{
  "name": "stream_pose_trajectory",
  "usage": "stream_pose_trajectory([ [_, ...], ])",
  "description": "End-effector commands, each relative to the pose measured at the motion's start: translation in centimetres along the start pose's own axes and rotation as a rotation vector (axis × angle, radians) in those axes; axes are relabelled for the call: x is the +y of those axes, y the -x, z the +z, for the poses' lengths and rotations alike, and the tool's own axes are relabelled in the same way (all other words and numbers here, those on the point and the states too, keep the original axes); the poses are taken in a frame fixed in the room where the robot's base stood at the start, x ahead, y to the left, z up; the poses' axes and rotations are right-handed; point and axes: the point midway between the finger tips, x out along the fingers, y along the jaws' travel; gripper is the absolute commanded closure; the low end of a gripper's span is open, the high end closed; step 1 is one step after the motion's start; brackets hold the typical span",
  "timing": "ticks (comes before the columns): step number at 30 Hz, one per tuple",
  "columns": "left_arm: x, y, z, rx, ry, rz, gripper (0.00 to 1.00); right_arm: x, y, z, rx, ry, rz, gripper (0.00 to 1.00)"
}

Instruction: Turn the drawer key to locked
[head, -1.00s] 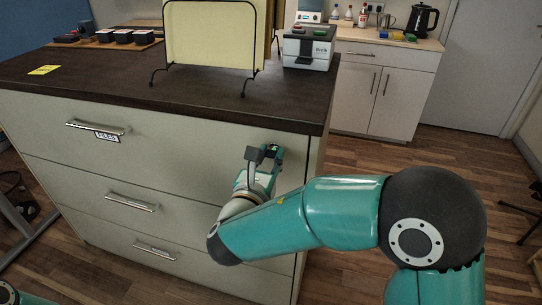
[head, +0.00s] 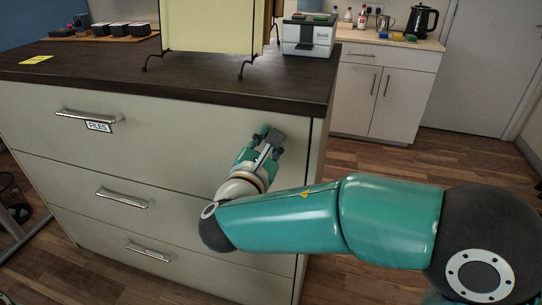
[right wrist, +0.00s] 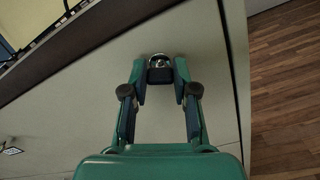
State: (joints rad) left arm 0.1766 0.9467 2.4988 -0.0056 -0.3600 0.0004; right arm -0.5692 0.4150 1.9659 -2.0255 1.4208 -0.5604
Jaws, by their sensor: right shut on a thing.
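The key (right wrist: 160,75) shows in the right wrist view as a small dark block between my fingertips. A round silver lock (right wrist: 159,59) sits just beyond it on the pale drawer front (head: 185,142). My right gripper (head: 269,136) is at the upper right of the top drawer, close to its front. In the right wrist view my right gripper (right wrist: 160,80) is shut on the key, one finger on each side. In the head view the fingers hide the key and lock.
The top drawer has a silver handle (head: 89,116) and a FILES label (head: 98,127). Above is the dark cabinet top (head: 200,88) with a wire file rack (head: 205,25) and a grey-white box (head: 308,36). Wooden floor (head: 375,158) is open to the right.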

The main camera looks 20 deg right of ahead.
Motion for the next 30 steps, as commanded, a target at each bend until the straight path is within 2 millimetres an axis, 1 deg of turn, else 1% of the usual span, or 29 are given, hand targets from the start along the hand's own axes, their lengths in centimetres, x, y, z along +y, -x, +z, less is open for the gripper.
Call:
stream_pose_trajectory([
  [1,-0.6,-1.6,0.0,0.0,0.0,0.0,1.0,-0.5,0.0,-0.6,-0.004,-0.051,-0.003,1.0],
  [9,-2.0,-5.5,0.0,0.0,0.0,0.0,1.0,-0.6,0.0,-0.6,-0.004,-0.308,-0.004,1.0],
  [21,-3.9,-10.9,-0.1,0.0,0.0,0.0,1.0,-0.8,-0.1,-0.7,-0.004,-0.687,-0.006,1.0],
  [30,-5.1,-14.0,-0.1,0.0,0.0,0.0,1.0,-0.9,-0.1,-0.6,-0.005,-0.942,-0.01,1.0],
])
